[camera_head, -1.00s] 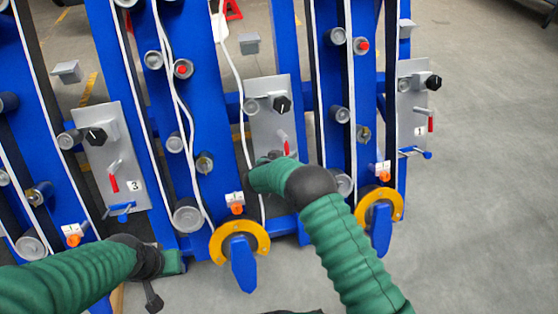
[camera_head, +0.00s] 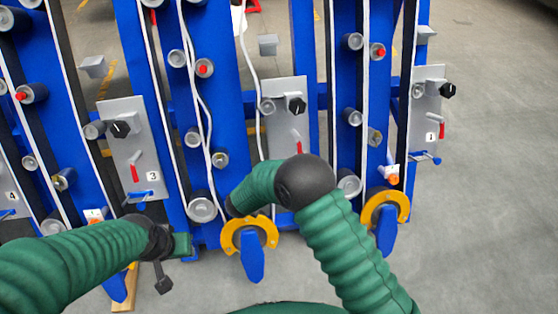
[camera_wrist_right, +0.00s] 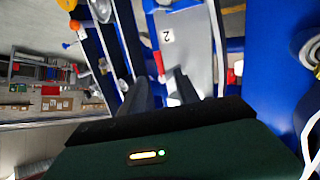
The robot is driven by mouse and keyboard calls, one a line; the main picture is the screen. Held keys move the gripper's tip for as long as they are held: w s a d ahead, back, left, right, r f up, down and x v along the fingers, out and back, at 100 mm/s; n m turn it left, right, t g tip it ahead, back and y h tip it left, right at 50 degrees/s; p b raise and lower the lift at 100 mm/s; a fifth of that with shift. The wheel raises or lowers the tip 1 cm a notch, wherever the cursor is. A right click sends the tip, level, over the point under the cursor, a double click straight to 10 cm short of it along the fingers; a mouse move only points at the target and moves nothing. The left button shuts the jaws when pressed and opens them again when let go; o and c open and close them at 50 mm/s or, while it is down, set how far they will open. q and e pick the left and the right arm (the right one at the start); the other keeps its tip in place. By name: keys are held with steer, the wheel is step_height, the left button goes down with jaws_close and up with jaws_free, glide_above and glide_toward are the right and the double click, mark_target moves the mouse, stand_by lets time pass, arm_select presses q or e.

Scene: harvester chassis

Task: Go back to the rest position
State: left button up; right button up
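My right arm (camera_head: 345,240) comes in from the lower right, bent at a black joint, its forearm pointing left in front of the blue chassis (camera_head: 217,120). Its gripper is hidden in the head view. In the right wrist view, my right gripper (camera_wrist_right: 161,78) has its two dark fingers apart, with nothing visible between them, in front of the grey panel marked 2 (camera_wrist_right: 187,45). My left arm (camera_head: 75,255) comes in from the lower left. My left gripper (camera_head: 161,280) hangs low before the chassis, below panel 3 (camera_head: 128,150); its finger gap cannot be made out.
The chassis carries rollers, knobs, red-handled levers and white cables (camera_head: 187,80). Yellow rings with blue tabs (camera_head: 252,258) stick out along its lower edge, close to both arms. Panel 1 (camera_head: 424,115) is at the right. Grey floor (camera_head: 500,190) is clear at the right.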

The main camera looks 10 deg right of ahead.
step_height(320, 180, up, 8)
steer(key=w+n+y, duration=0.1)
steer(key=n+y, duration=0.1)
steer(key=y, duration=0.4)
steer(key=s+d+n+g+y, duration=0.1)
steer(key=s+d+g, duration=0.35)
steer(key=s, duration=0.85)
steer(key=s+d+g, duration=0.3)
steer(key=s+d, duration=0.3)
steer(key=s, duration=0.8)
steer(key=w+p+v, duration=0.2)
steer(key=p+v, duration=0.8)
steer(key=w+p+v, duration=0.2)
steer(key=p+v, duration=0.8)
steer(key=shift+s+d+r, duration=0.15)
steer(key=shift+d+r, duration=0.35)
steer(key=shift+d, duration=0.1)
